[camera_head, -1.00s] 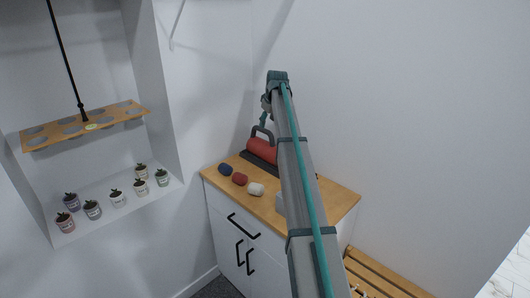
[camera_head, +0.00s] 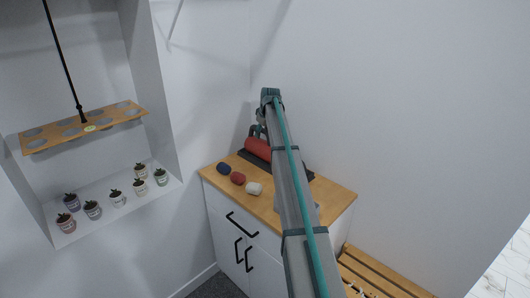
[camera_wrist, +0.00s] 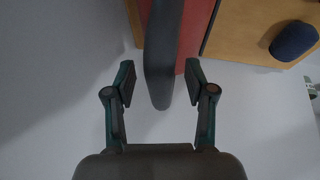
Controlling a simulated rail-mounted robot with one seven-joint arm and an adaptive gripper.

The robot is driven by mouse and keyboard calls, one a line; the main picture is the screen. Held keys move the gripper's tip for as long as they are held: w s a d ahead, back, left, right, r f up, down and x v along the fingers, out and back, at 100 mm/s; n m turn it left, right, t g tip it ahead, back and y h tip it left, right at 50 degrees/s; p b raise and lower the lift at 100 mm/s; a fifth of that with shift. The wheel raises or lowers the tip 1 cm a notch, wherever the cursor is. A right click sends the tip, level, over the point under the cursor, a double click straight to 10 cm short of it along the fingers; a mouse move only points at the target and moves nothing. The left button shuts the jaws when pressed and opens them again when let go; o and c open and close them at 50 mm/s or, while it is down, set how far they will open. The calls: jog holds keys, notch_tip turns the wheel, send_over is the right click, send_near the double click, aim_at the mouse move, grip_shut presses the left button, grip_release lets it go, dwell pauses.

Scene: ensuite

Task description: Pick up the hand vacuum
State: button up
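The hand vacuum (camera_head: 258,149) has a red body and lies on a dark base (camera_head: 247,157) at the back of the wooden cabinet top. In the wrist view its dark handle (camera_wrist: 163,60) runs down between my fingers, with the red body (camera_wrist: 197,28) behind it. My gripper (camera_wrist: 160,82) is open, with one finger on each side of the handle and a visible gap on both sides. In the head view my arm hides part of the vacuum and most of my gripper.
A dark blue roll (camera_head: 224,168), a red roll (camera_head: 238,178) and a white roll (camera_head: 254,188) lie on the cabinet top (camera_head: 262,205) in front of the vacuum. The wall stands close behind. Potted plants (camera_head: 118,197) sit in the left niche. A slatted wooden bench (camera_head: 375,275) is at lower right.

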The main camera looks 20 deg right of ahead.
grip_shut()
jog(key=shift+w+r, duration=0.1)
jog(key=shift+r, duration=0.05)
dwell(0.4)
jog(key=shift+r, duration=0.95)
jog(key=s+a+r+b, duration=0.2)
jog(key=s+r+b, duration=0.2)
jog(key=s+r, duration=0.7)
jog(key=s, duration=0.3)
jog(key=shift+b, duration=0.35)
